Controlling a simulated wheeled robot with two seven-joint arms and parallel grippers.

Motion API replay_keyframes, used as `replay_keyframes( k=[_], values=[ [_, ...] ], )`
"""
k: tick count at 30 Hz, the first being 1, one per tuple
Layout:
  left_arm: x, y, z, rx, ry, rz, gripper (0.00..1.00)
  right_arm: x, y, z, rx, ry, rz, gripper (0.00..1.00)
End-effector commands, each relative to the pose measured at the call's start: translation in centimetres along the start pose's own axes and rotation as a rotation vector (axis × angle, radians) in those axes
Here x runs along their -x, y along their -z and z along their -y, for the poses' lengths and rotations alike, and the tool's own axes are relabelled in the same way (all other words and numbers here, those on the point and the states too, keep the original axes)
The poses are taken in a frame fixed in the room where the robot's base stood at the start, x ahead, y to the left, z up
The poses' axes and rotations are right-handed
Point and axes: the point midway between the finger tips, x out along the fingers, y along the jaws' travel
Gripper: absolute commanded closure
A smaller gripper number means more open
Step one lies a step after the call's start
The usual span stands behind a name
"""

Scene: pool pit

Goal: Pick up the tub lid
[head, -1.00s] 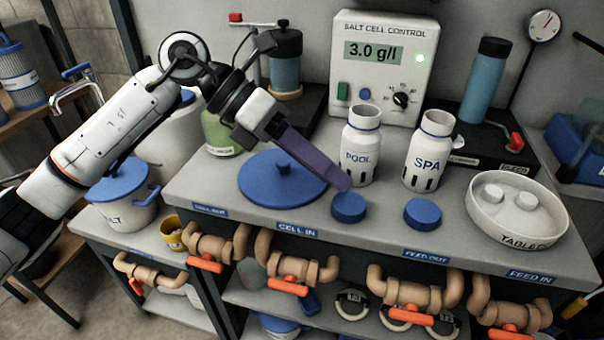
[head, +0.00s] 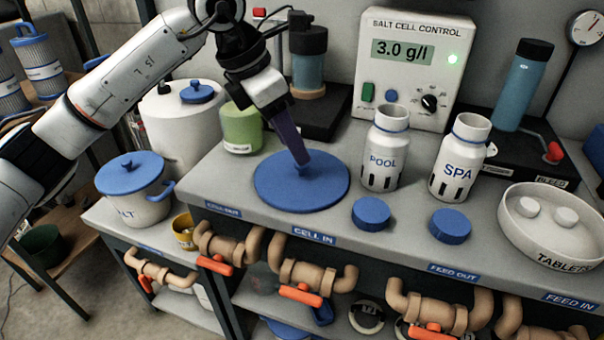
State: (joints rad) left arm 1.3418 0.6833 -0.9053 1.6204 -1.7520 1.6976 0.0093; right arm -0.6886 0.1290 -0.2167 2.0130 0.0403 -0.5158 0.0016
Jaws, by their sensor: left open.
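The tub lid (head: 280,193), a wide flat blue disc with a small knob in the middle, lies on the grey bench top near its left end. My left gripper (head: 303,160) reaches down from the upper left, its long purple fingers pointing at the knob. It is open, and its tips hide part of the knob. I cannot tell whether the fingers touch the knob or stand around it. My right gripper is not in view.
White POOL (head: 383,158) and SPA (head: 458,165) bottles stand uncapped right of the lid. Two blue caps (head: 370,213) (head: 450,226) lie before them. A tablet dish (head: 520,233) is at the right. A green tub (head: 241,130) stands behind left.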

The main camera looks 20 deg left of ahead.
Motion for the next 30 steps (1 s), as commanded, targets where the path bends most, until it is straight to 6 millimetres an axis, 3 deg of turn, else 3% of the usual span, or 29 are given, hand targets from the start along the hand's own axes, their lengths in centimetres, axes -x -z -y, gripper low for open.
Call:
replay_keyframes(
  k=[6,14,22,30],
  values=[
    [-3.4,0.2,0.4,0.001,0.003,-0.003,0.58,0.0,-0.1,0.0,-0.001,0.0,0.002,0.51],
    [-3.9,0.1,0.3,0.0,0.001,0.0,0.58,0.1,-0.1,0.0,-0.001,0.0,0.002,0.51],
    [-3.9,0.1,0.3,0.0,0.001,0.0,1.0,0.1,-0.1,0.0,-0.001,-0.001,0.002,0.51],
    [-3.6,0.0,0.3,0.0,0.001,0.001,1.0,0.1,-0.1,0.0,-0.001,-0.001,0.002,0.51]
  ],
)
